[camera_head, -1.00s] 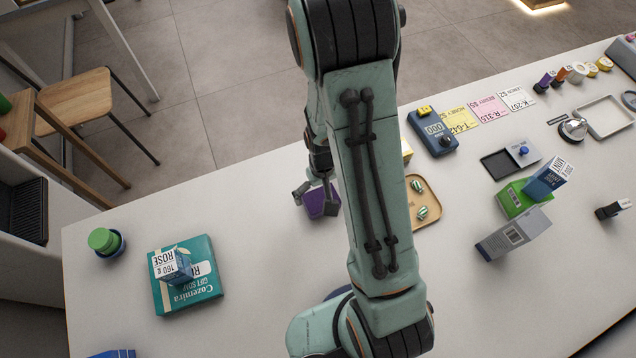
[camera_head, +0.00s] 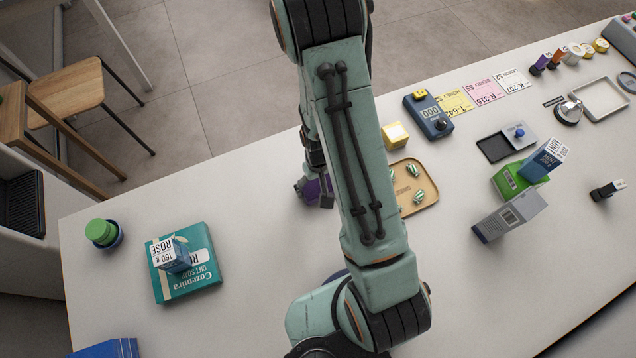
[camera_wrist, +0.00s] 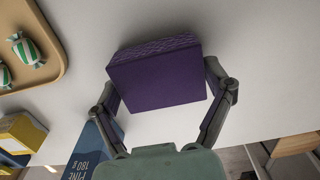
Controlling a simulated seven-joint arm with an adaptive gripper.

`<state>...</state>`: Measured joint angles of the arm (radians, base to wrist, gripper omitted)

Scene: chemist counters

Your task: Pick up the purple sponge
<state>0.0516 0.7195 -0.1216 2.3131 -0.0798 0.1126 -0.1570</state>
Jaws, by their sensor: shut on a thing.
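The purple sponge (camera_wrist: 158,78) is a dark purple block with a patterned upper edge, in the middle of the wrist view. My gripper (camera_wrist: 165,92) is shut on it, one finger against each side. In the head view the sponge (camera_head: 312,187) shows only in part, beside my arm, with the gripper (camera_head: 314,190) around it over the white counter. My arm and gripper hide much of it there. I cannot tell how far it is above the counter.
A tan tray (camera_head: 425,199) with green-striped candies lies just right of my arm, with a yellow box (camera_head: 396,136) behind it. A teal soap box (camera_head: 207,283) with a small box on top stands at left. The counter (camera_head: 250,205) between is clear.

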